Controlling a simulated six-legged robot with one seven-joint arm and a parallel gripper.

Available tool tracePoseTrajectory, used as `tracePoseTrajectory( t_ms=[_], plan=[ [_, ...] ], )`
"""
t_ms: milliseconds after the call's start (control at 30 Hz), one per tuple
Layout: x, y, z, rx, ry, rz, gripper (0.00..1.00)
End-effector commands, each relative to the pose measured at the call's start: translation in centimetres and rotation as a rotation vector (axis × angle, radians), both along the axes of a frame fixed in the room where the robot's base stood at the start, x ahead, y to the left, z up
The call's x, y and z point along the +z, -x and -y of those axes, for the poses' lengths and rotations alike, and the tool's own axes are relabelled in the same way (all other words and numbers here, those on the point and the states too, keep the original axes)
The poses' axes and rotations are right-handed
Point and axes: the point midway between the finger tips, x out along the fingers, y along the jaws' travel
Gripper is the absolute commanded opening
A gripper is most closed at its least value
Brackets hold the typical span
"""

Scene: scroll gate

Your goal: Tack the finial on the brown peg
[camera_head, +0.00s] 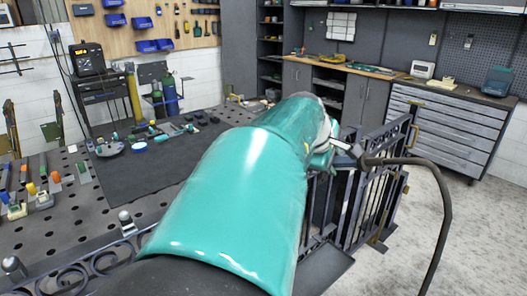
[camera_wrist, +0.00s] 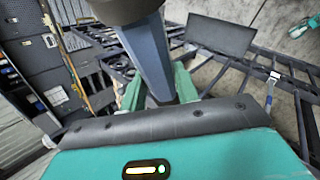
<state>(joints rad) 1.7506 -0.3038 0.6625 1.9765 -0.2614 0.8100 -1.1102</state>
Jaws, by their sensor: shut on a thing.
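My gripper (camera_wrist: 155,90) has teal fingers on both sides of a blue-grey torch body (camera_wrist: 155,55) and is shut on it. In the head view a thick black hose (camera_head: 440,200) runs from the held torch (camera_head: 346,156) down to the right. My teal arm hides much of the middle there. The dark gate (camera_head: 375,190) stands beyond and beneath the torch. Silver knobs, perhaps finials, show at the near scrollwork (camera_head: 125,217) and at the lower left (camera_head: 12,266). I cannot make out a brown peg, and I cannot tell which knob is the task's finial.
A perforated table (camera_head: 70,235) carries a dark mat (camera_head: 125,178) with small tools. Small coloured pegs (camera_head: 55,178) stand at its left. Grey drawers (camera_head: 450,130) stand at the back right. Bare floor (camera_head: 480,230) is open at the right.

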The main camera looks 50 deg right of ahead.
Motion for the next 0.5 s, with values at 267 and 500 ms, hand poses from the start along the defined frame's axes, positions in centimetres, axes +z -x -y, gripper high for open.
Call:
tracePoseTrajectory(
  t_ms=[267, 500],
  plan=[
    [-0.22, -0.49, 0.14, 0.001, 0.001, -0.001, 0.00],
    [-0.47, -1.05, 0.20, 0.001, 0.001, -0.001, 0.00]
  ],
)
